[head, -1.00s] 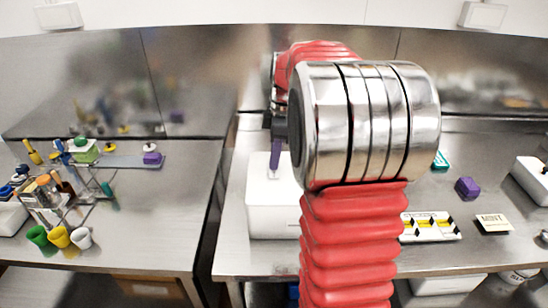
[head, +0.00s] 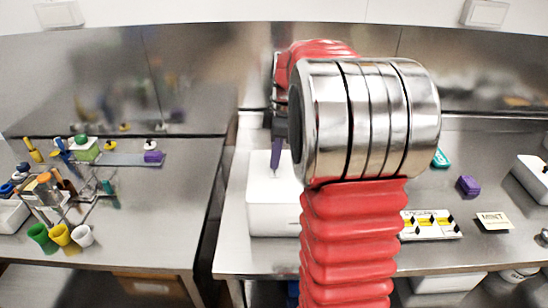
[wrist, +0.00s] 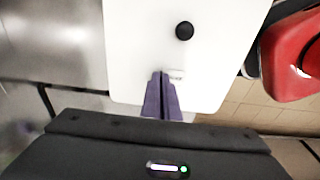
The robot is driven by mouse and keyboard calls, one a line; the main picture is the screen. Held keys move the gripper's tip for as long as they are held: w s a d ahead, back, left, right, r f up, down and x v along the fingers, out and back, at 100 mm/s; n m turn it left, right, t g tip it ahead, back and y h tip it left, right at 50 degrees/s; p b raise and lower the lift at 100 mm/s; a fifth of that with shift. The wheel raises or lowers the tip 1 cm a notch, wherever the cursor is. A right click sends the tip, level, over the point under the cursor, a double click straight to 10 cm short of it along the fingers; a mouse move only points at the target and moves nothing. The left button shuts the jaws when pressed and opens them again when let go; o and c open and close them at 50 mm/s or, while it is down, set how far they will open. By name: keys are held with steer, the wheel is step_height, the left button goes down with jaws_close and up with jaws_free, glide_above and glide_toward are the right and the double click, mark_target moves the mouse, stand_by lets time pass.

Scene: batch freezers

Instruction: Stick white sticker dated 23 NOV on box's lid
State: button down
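The white box (head: 285,218) stands on the right-hand counter, partly hidden behind my arm. Its white lid (wrist: 140,35) has a round black knob (wrist: 184,31) and fills the upper middle of the wrist view. My gripper (wrist: 161,74) is over the lid, its purple fingers close together with a narrow dark line between them. A small whitish sticker (wrist: 176,75) shows right at the fingertips, slightly to their right. I cannot tell whether it is pinched or lies on the lid. Its date is unreadable. The gripper also shows in the head view (head: 276,166), pointing down.
Right of my arm are a sticker card (head: 430,224) with yellow pieces, a MINT sign (head: 494,221), a purple block (head: 469,186) and a teal item (head: 440,158). The left counter holds a wire rack and coloured cups (head: 60,235). A gap separates the counters.

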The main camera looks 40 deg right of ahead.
steer(key=shift+f, duration=0.1)
stand_by(0.3)
steer(key=c, duration=1.4)
jaws_free()
steer(key=shift+r, duration=3.55)
